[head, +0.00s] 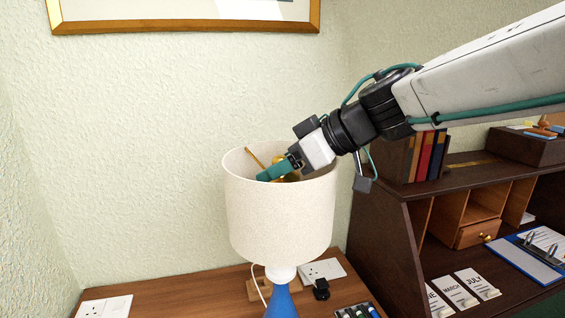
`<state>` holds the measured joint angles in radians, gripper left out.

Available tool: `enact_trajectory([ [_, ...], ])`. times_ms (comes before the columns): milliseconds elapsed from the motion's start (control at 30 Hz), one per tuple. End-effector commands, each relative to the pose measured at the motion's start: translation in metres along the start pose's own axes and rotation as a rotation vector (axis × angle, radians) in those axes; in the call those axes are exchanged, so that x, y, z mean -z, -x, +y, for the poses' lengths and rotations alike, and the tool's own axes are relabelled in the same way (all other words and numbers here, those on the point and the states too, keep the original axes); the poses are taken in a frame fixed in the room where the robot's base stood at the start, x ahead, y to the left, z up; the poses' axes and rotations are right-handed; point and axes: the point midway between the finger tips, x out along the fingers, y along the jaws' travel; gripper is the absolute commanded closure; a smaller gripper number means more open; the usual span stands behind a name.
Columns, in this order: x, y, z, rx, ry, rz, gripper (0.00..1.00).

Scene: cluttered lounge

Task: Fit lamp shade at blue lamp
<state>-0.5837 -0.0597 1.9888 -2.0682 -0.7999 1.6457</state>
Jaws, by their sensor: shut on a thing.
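The cream lamp shade (280,220) is upright above the blue lamp (282,302), roughly in line with it. The lamp's white neck (282,273) shows just below the shade's lower rim. My gripper (277,171) reaches down into the shade's open top from the right, with its teal fingers inside the rim. It is shut on the shade, at or near the brass frame (256,157) inside; the exact contact is partly hidden. The top of the lamp is hidden within the shade, so I cannot tell whether the shade rests on it.
The lamp stands on a wooden table (205,290) against the wall, with sockets (322,270) and a black plug (321,289) behind. A dark desk (385,235) with books (425,155) and pigeonholes stands close on the right. A gold picture frame (185,27) hangs above.

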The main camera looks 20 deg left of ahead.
Motion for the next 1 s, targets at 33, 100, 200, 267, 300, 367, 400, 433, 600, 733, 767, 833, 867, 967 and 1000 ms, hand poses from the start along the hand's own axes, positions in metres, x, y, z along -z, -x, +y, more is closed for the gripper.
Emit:
enact_trajectory([
  [33,0.0,0.0,0.0,0.0,0.0,0.0,0.8],
  [100,0.001,0.0,0.0,0.0,-0.002,-0.001,0.8],
  [200,0.002,0.003,0.001,-0.004,-0.022,-0.008,0.8],
  [267,-0.002,0.0,0.0,-0.001,-0.022,-0.009,0.8],
  [300,-0.005,-0.002,0.0,-0.001,-0.022,-0.009,0.8],
  [367,-0.009,-0.005,0.0,0.0,-0.022,-0.009,0.8],
  [400,-0.012,-0.007,0.0,0.0,-0.023,-0.008,0.8],
  [433,-0.014,-0.009,0.0,-0.001,-0.023,-0.008,0.8],
  [600,-0.028,-0.018,0.0,-0.001,-0.022,-0.009,0.81],
  [733,-0.037,-0.024,0.0,0.0,-0.023,-0.009,0.81],
  [767,-0.039,-0.025,0.0,-0.001,-0.022,-0.009,0.81],
  [833,-0.042,-0.027,0.0,-0.001,-0.021,-0.009,0.81],
  [867,-0.043,-0.028,0.0,-0.002,-0.021,-0.008,0.81],
  [967,-0.045,-0.03,0.0,-0.002,-0.021,-0.008,0.81],
  [1000,-0.046,-0.03,0.0,-0.002,-0.021,-0.008,0.81],
])
